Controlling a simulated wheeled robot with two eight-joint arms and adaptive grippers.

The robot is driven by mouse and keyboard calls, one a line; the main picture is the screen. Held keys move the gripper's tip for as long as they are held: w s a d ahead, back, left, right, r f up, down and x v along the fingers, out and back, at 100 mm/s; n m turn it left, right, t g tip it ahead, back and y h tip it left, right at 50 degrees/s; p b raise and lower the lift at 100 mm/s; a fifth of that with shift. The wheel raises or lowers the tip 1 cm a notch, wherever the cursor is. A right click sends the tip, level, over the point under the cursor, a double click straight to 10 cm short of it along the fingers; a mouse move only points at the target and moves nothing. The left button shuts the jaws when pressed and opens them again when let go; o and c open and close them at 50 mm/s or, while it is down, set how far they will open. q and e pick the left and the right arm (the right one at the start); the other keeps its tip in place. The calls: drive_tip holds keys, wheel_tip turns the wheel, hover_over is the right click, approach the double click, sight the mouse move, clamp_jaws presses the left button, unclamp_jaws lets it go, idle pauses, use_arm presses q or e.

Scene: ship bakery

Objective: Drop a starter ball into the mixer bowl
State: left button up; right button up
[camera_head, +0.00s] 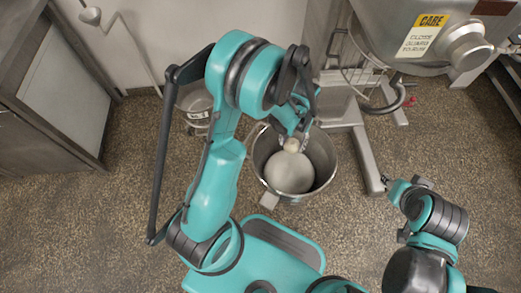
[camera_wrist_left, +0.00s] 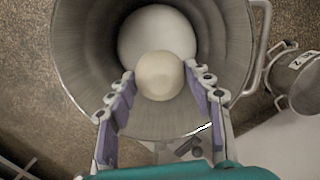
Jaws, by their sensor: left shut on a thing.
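The mixer bowl (camera_head: 325,155) is a deep steel bowl standing on the floor, with a large pale round mass (camera_head: 288,175) in its bottom. My left gripper (camera_head: 292,141) is over the bowl, pointing down. It is shut on a small cream starter ball (camera_wrist_left: 160,76). In the left wrist view the ball sits between the two fingertips, above the pale mass (camera_wrist_left: 157,33) and inside the outline of the bowl wall (camera_wrist_left: 85,60). The gap below the ball is hard to judge. My right gripper (camera_head: 388,182) is small, dark and apart from the bowl; its fingers are unclear.
A big steel machine (camera_head: 405,40) with a yellow CARE label stands at the back right, its metal frame (camera_head: 368,160) right of the bowl. A smaller steel bucket (camera_head: 193,105) is behind my left arm. A steel cabinet (camera_head: 60,100) stands left. The speckled floor is otherwise clear.

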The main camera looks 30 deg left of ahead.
use_arm(q)
drive_tip(key=o, duration=1.3)
drive_tip(key=shift+r, duration=0.1)
drive_tip(key=r, duration=0.4)
drive_tip(key=w+r, duration=0.1)
drive_tip(key=r, duration=0.6)
drive_tip(key=shift+w+a+r, duration=0.1)
drive_tip(key=shift+w+r, duration=0.15)
drive_tip(key=shift+r, duration=0.15)
drive_tip(key=shift+r, duration=0.1)
drive_tip(key=s+a+r+t, duration=0.1)
drive_tip(key=s+r+t, duration=0.2)
drive_tip(key=s, duration=0.1)
drive_tip(key=s+a+r+t, duration=0.2)
drive_tip(key=s+r, duration=0.1)
drive_tip(key=s, duration=0.1)
drive_tip(key=s+a+r+t, duration=0.1)
drive_tip(key=s+r+t, duration=0.2)
drive_tip(key=s+r, duration=0.1)
drive_tip(key=shift+a+m+t, duration=0.25)
drive_tip(key=shift+m+t, duration=0.05)
drive_tip(key=shift+m, duration=0.1)
